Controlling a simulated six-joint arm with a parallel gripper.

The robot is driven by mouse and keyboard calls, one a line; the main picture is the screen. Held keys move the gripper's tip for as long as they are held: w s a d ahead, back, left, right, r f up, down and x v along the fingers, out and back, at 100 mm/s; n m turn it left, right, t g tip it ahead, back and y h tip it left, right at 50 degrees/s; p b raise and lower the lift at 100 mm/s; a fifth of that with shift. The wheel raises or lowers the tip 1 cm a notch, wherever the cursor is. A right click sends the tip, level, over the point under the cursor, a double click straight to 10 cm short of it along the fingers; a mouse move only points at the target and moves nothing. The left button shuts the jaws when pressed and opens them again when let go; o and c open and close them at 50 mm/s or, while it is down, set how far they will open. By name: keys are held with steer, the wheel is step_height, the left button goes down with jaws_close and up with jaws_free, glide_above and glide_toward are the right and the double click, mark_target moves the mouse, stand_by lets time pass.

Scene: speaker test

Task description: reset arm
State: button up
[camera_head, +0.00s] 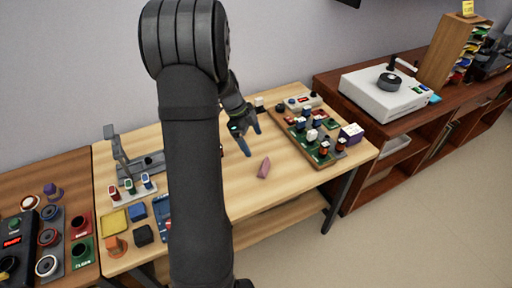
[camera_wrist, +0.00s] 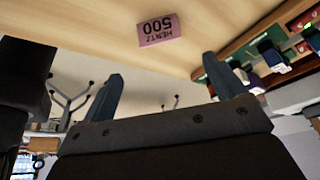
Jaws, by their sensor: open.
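My gripper (camera_head: 250,138) is open and empty above the light wooden table (camera_head: 245,190), with its blue-grey fingers spread. In the wrist view its two fingers (camera_wrist: 161,66) stand apart with nothing between them. A small pink block (camera_head: 264,167) lies on the table just below and to the right of the gripper in the head view. In the wrist view the pink block (camera_wrist: 160,30) shows a label reading "500 HERTZ" and is apart from the fingers. My arm hides part of the table's middle left.
A board of small components (camera_head: 312,135) lies on the table's right side. A grey stand (camera_head: 150,163), a yellow tray (camera_head: 114,221) and small blocks sit at the left. A white turntable-like device (camera_head: 385,97) stands on the dark cabinet. The table around the pink block is clear.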

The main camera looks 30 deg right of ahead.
mark_target(264, 162)
steer(key=shift+r, duration=0.2)
steer(key=x, duration=1.2)
steer(key=shift+f, duration=0.2)
step_height(264, 162, up, 3)
steer(key=shift+f, duration=0.2)
steer(key=shift+r, duration=0.7)
